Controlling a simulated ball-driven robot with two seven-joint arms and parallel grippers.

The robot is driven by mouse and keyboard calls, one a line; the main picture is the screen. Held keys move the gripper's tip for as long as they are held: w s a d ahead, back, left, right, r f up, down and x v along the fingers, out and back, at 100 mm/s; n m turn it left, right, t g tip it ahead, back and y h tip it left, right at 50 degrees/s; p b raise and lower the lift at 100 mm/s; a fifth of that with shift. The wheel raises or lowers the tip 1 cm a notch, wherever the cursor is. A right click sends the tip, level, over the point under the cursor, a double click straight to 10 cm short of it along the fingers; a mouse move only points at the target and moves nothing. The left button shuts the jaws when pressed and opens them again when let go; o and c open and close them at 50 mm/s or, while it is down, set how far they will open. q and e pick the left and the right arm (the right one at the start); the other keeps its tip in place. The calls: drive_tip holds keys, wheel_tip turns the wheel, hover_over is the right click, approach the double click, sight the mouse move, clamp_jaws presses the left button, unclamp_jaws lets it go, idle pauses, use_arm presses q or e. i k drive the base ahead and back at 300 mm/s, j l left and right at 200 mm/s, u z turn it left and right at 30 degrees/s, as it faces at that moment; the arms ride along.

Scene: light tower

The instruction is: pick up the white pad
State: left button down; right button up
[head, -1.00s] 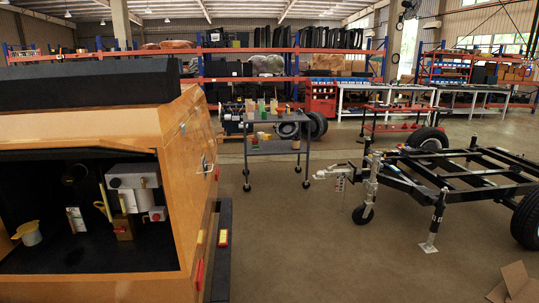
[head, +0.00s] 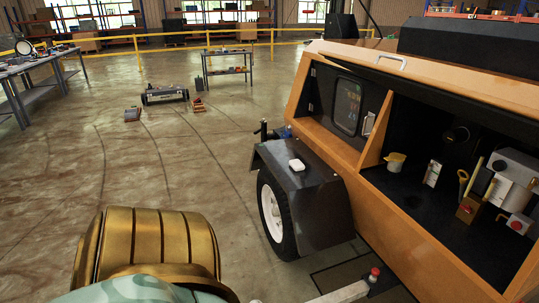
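A small white pad (head: 297,164) with rounded corners lies flat on top of the dark wheel fender (head: 312,187) of the orange trailer unit. Nothing covers it. Neither of my grippers shows in the head view. A gold and teal part of my own body fills the bottom left of the picture, well apart from the pad.
The orange trailer unit (head: 420,225) stands at right, its open bay holding a yellow cup (head: 396,160) and other items. A wheel (head: 272,215) is under the fender. Several objects lie on the floor beyond. A workbench (head: 38,75) is at far left. Open floor lies between.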

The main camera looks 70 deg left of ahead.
sight(296, 165)
drive_tip(key=u, duration=1.9)
